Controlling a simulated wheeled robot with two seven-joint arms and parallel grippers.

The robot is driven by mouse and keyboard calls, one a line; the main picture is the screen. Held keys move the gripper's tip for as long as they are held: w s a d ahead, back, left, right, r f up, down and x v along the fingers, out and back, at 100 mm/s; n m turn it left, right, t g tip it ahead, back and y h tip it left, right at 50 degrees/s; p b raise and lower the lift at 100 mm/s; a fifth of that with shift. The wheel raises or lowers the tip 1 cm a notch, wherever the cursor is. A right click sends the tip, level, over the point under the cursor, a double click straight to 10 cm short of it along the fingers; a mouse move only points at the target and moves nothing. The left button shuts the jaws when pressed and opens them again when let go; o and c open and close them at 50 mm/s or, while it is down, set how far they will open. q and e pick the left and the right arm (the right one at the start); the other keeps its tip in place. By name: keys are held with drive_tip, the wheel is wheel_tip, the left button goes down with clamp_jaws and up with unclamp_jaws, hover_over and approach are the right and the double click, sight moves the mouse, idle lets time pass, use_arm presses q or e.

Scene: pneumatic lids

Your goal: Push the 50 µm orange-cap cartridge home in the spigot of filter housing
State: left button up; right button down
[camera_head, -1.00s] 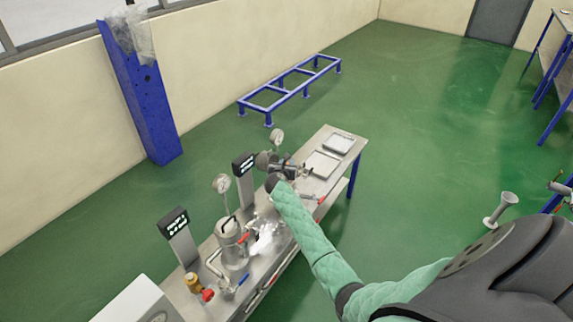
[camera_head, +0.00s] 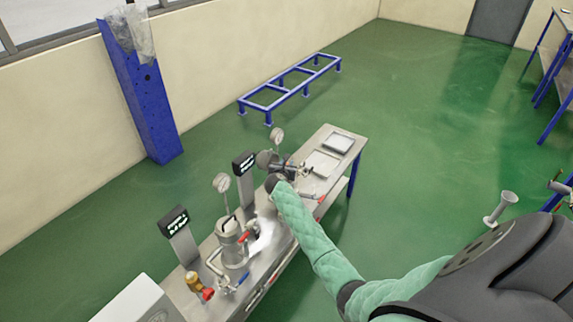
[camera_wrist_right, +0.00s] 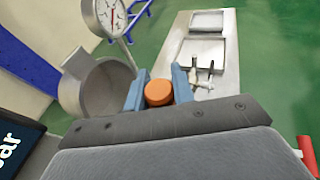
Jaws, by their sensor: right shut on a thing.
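The cartridge's orange cap (camera_wrist_right: 158,92) shows between the two blue fingers of my right gripper (camera_wrist_right: 158,88) in the right wrist view. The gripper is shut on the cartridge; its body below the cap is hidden. An open, round metal filter housing (camera_wrist_right: 108,88) stands just left of the fingers. Its spigot is hidden, so I cannot tell how the cartridge sits to it. In the head view my right gripper (camera_head: 290,172) is over the bench beside the far housing (camera_head: 265,160), and the cap cannot be made out. My left gripper is not in view.
A pressure gauge (camera_wrist_right: 113,17) rises close behind the housing. Two flat trays lie at the bench's far end, one of them here (camera_head: 338,143). A nearer closed housing (camera_head: 231,243), display posts and valves crowd the near bench (camera_head: 345,158).

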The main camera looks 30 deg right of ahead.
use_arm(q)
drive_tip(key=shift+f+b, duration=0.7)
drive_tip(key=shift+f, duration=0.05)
use_arm(e)
drive_tip(key=shift+f, duration=1.45)
drive_tip(key=c, duration=1.1)
unclamp_jaws()
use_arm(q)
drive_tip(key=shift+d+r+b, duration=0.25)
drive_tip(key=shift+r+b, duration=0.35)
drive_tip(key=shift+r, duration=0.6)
use_arm(e)
drive_tip(key=v, duration=0.7)
drive_tip(key=shift+s+a+r, duration=0.15)
drive_tip(key=shift+s+a, duration=0.15)
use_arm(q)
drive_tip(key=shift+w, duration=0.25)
